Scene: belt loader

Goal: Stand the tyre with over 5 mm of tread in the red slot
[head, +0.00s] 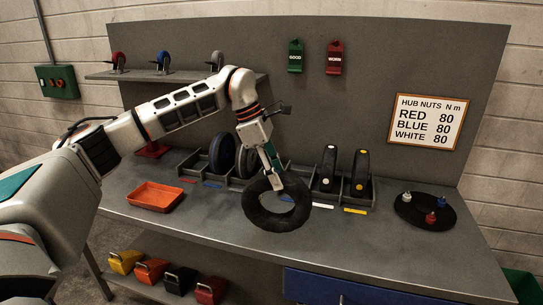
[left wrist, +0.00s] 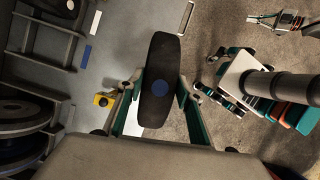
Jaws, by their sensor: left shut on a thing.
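My left gripper (head: 271,178) is shut on a black tyre (head: 262,217), held in front of the rack over the front of the bench. In the left wrist view the tyre (left wrist: 158,110) shows tread-on between the two fingers, with a blue dot on its tread. The grey rack (head: 290,178) stands at the back of the bench. The red label (head: 188,181) marks its left end, and the slot behind it looks empty.
Two dark tyres (head: 222,153) stand at the rack's left half. Tyres with a white dot (head: 327,170) and a yellow dot (head: 360,173) stand at its right. A red tray (head: 155,196) is front left, a round black plate (head: 424,212) right. Bins (head: 180,279) sit below.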

